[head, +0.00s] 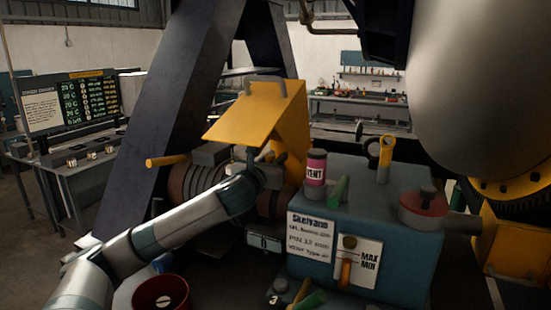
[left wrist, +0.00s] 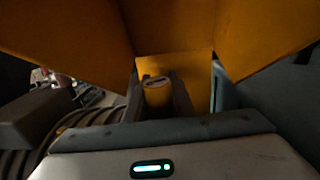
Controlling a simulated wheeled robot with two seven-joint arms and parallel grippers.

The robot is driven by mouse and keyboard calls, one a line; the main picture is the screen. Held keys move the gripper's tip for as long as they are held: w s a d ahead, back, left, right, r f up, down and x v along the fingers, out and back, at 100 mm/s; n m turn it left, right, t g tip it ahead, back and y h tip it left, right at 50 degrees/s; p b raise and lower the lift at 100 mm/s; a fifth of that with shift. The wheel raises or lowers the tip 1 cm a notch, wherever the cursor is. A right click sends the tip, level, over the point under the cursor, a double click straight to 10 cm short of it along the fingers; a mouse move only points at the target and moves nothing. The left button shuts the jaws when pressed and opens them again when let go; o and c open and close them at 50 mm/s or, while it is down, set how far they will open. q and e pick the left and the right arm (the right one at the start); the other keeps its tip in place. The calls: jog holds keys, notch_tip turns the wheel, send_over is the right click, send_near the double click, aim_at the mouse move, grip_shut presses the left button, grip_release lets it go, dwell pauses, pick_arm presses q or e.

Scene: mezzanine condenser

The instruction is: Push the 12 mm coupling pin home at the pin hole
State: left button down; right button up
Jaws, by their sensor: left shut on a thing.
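My left arm reaches in from the lower left in the head view. Its gripper (head: 262,176) is beside the coupling, under a yellow guard (head: 262,115). In the left wrist view the left gripper (left wrist: 158,92) is shut on a short yellow-brown cylinder with a pale end, which looks like the coupling pin (left wrist: 157,91). The guard's yellow plates (left wrist: 65,35) surround it above and behind. The pin hole is hidden, so I cannot tell how deep the pin sits. My right gripper is not in view.
A blue-grey tank (head: 375,200) with a pink vent cap (head: 316,167) and a red cap (head: 424,202) stands close on the right. A yellow rod (head: 166,160) sticks out left of the coupling. A dark slanted column (head: 180,110) rises behind. A red bucket (head: 160,293) is below.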

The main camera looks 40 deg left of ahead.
pick_arm(q)
jog(key=shift+f+b, duration=0.6)
jog(key=shift+f, duration=0.55)
dwell(0.4)
jog(key=c, duration=1.4)
grip_release()
jog(key=shift+c, duration=0.2)
